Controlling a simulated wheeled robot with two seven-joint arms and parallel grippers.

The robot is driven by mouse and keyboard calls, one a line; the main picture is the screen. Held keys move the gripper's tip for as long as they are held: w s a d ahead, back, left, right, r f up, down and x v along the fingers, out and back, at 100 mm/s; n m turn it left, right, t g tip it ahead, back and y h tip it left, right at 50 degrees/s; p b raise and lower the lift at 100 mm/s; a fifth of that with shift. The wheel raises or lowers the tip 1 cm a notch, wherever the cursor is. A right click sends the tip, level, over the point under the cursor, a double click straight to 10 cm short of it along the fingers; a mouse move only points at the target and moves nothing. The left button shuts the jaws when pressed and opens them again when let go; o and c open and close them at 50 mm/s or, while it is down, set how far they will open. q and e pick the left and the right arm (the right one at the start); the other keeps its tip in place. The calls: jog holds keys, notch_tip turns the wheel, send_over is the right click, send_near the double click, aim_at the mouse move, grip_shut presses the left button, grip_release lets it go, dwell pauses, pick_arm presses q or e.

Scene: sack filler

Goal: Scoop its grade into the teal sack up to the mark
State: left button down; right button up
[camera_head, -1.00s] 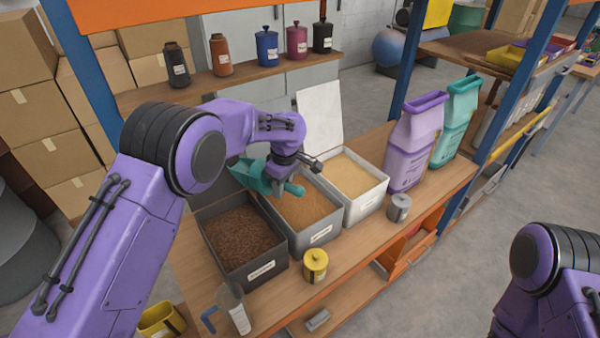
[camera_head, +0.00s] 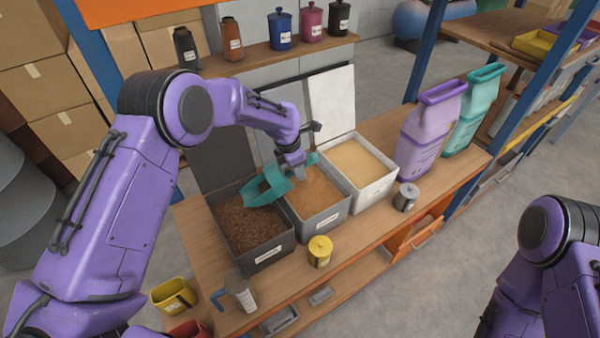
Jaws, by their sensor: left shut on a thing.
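The teal sack (camera_head: 472,112) stands upright with its top open at the back right of the bench, partly behind a purple sack (camera_head: 430,130). My left gripper (camera_head: 297,168) is shut on the handle of a teal scoop (camera_head: 266,186). The scoop's bowl hangs over the border between the dark brown bin (camera_head: 262,254) and the middle grey bin (camera_head: 325,219). A white bin (camera_head: 371,197) of pale grain stands to the right. The bin labels and the sack's mark are too small to read. My right gripper is out of view.
A yellow tin (camera_head: 320,251), a grey tin (camera_head: 405,198) and a clear jug (camera_head: 240,292) stand along the bench's front. Raised lids stand behind the bins. Several bottles line the shelf (camera_head: 265,58) behind. An orange drawer (camera_head: 415,236) juts out below.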

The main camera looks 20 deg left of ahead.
pick_arm(q)
jog(key=r+h, duration=0.1)
jog(key=s+a+r+t+h, duration=0.1)
jog(key=r, duration=0.1)
jog(key=s+a+r+t+h, duration=0.1)
jog(key=shift+a+r, duration=0.15)
jog(key=shift+r, duration=0.05)
jog(key=shift+a+r+t+h, duration=0.2)
jog(key=shift+a+t+h, duration=0.1)
jog(key=shift+t, duration=0.1)
jog(key=b, duration=0.1)
jog(key=s+a+h+b, duration=0.1)
jog(key=b, duration=0.1)
jog(key=shift+s+a+r+t, duration=0.1)
jog(key=shift+r+t, duration=0.2)
jog(key=shift+t, duration=0.1)
jog(key=s+a+r+t+h+b, duration=0.2)
jog(key=s+a+r+t+h, duration=0.1)
jog(key=s+a+t+h, duration=0.1)
jog(key=shift+s+a+r+h, duration=0.3)
jog(key=shift+s+a+h, duration=0.65)
jog(key=shift+a, duration=0.95)
jog(key=shift+s+y, duration=0.15)
jog(key=shift+y, duration=0.1)
